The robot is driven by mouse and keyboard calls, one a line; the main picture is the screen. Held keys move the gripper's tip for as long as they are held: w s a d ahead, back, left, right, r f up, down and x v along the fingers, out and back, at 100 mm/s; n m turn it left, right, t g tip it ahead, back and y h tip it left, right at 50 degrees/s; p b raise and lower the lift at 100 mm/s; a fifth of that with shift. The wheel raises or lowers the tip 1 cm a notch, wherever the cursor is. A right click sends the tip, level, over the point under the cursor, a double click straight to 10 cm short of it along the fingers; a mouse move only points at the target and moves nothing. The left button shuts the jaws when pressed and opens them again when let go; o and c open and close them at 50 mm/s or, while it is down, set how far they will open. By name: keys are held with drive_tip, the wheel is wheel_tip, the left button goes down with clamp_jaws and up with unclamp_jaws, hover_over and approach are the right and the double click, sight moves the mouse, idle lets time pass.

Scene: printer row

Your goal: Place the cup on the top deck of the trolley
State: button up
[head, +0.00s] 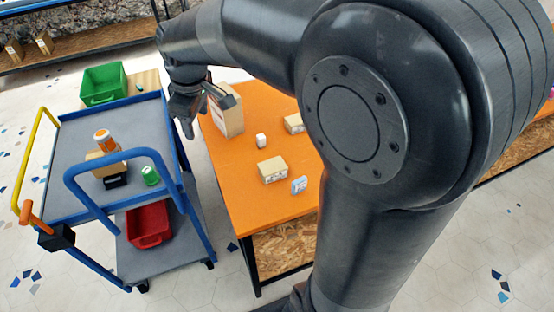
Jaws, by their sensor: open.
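The trolley (72,145) stands at the left, with blue rails and a grey top deck. On its top deck are an orange-and-white cylinder (104,141), a small green cylinder with a pale top (150,176), a brown box (97,168) and a black item (117,182). A small white rounded object (261,141) stands upright on the orange table. I cannot tell for sure which of these is the cup. My gripper (184,124) is open and points down near the trolley's right edge, beside the table. Nothing shows between its fingers.
The orange table (240,190) carries a tall box (227,117), small cartons (272,170) (293,123) and a blue-white item (299,185). A red bin (149,225) sits on the trolley's lower deck. A green crate (104,85) stands behind the trolley. My arm hides the table's right side.

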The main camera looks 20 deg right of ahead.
drive_tip(key=s+d+r+m+t, duration=0.1)
drive_tip(key=s+d+m, duration=0.4)
drive_tip(key=s, duration=0.5)
drive_tip(key=s+d+r+m+t, duration=0.1)
drive_tip(key=s+d+m, duration=0.4)
drive_tip(key=s, duration=0.5)
drive_tip(key=shift+s+d+m+t+h, duration=0.3)
drive_tip(key=shift+s+d+m+t, duration=0.1)
drive_tip(key=shift+d, duration=0.25)
